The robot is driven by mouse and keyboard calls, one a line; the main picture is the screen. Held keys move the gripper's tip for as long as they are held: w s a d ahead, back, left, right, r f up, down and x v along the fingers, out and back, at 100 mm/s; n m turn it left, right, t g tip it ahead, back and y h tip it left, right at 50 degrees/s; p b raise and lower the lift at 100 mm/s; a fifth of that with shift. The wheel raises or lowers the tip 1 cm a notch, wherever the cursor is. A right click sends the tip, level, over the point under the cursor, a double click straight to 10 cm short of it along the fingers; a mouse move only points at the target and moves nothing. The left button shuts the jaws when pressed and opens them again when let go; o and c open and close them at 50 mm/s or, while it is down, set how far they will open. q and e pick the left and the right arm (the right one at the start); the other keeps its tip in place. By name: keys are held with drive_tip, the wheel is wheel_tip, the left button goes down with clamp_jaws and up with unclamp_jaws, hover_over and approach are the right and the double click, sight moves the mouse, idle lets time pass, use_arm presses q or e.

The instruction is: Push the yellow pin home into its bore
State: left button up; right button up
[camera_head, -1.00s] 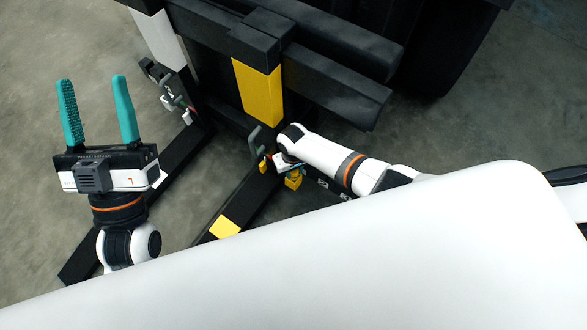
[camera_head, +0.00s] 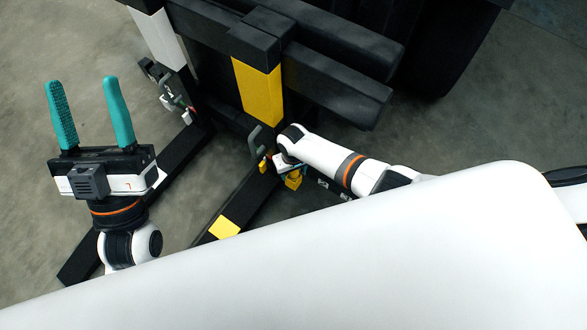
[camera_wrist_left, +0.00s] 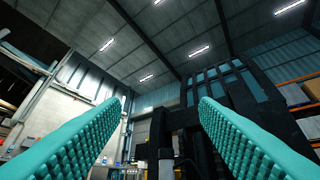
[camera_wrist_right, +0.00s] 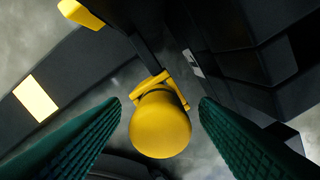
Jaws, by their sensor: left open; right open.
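The yellow pin shows in the right wrist view as a round yellow head (camera_wrist_right: 160,125) with a yellow bracket-like part just behind it. My right gripper (camera_wrist_right: 160,112) is open, with one finger on each side of the round head and a visible gap to both. In the head view a small yellow part (camera_head: 293,181) shows beside my right gripper, whose fingers are mostly hidden by my wrist. I cannot see the bore or how deep the pin sits. My left gripper (camera_head: 82,112) is open and empty, fingers pointing up; its fingers also show in the left wrist view (camera_wrist_left: 160,105).
A black fork with a yellow band (camera_head: 225,227) runs along the floor by my right gripper. A yellow upright (camera_head: 259,92) and black beams (camera_head: 335,92) stand behind. A second black fork (camera_head: 165,170) lies nearer my left gripper. Grey floor is clear at far left.

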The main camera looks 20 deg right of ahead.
drive_tip(key=shift+r, duration=0.1)
drive_tip(key=shift+r, duration=0.15)
wheel_tip(320, 180, up, 2)
drive_tip(key=shift+r+p, duration=0.25)
drive_tip(key=shift+p, duration=0.75)
use_arm(q)
drive_tip(key=w+f+g+y+p, duration=0.25)
drive_tip(key=w+f+g, duration=0.25)
drive_tip(key=f+g, duration=0.45)
use_arm(e)
wheel_tip(320, 180, up, 3)
drive_tip(key=shift+f+b, duration=0.1)
drive_tip(key=shift+b, duration=0.3)
wheel_tip(320, 180, up, 3)
drive_tip(key=shift+f+p, duration=0.1)
drive_tip(key=shift+p, duration=0.7)
use_arm(q)
drive_tip(key=s+a+f+g+y, duration=0.2)
drive_tip(key=f+g, duration=0.2)
drive_tip(key=f, duration=0.2)
drive_tip(key=s+a+f+g+y+p, duration=0.1)
drive_tip(key=s+f+g, duration=0.2)
drive_tip(key=f, duration=0.3)
drive_tip(key=shift+s+a+n+g+y, duration=0.3)
drive_tip(key=shift+a+g+y, duration=0.05)
drive_tip(key=shift+g, duration=0.3)
use_arm(e)
drive_tip(key=shift+r, duration=1.7)
